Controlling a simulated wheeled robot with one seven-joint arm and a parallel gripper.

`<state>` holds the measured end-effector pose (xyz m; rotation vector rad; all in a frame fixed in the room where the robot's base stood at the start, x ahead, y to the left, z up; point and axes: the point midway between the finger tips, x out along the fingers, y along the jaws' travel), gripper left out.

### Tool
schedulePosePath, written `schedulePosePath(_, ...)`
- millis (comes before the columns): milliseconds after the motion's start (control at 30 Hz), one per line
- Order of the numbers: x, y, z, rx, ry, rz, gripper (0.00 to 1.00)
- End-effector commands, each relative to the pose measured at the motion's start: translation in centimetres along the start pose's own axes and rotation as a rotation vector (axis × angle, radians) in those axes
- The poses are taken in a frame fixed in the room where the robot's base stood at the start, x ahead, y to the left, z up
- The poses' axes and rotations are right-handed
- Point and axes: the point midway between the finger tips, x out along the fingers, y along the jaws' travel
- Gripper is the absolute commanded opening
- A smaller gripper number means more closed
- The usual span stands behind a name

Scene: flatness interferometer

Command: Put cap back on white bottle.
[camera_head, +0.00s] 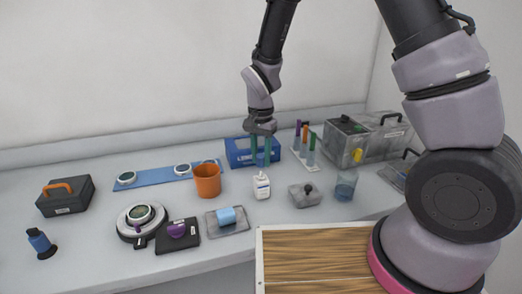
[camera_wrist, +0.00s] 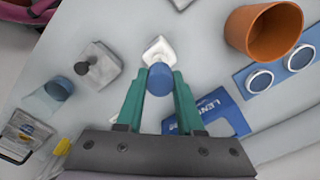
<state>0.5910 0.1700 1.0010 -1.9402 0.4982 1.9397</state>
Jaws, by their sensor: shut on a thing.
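The white bottle (camera_head: 261,187) stands upright on the bench in the head view, with a printed label on its front. It also shows in the wrist view (camera_wrist: 157,47), just beyond my fingertips. My gripper (camera_head: 261,163) points down above the bottle, with its green fingers apart from it by a small gap in the head view. In the wrist view my gripper (camera_wrist: 161,80) is shut on a round blue cap (camera_wrist: 161,76). The cap partly covers the bottle there, so I cannot tell whether they touch.
An orange cup (camera_head: 207,181) stands left of the bottle, and a grey block with a black knob (camera_head: 305,195) stands right. A blue lens box (camera_head: 238,153) is behind my fingers. A tray with a light-blue cylinder (camera_head: 227,216) lies front left. A glass beaker (camera_head: 345,186) stands further right.

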Motion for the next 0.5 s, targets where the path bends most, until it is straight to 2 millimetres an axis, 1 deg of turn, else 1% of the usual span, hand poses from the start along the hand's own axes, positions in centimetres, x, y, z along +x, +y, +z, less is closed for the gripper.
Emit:
schedulePosePath(300,2.5,0.1,0.0,0.001,-0.001,0.001,0.0)
schedulePosePath(500,3.4,0.0,0.0,0.002,0.0,0.0,0.0)
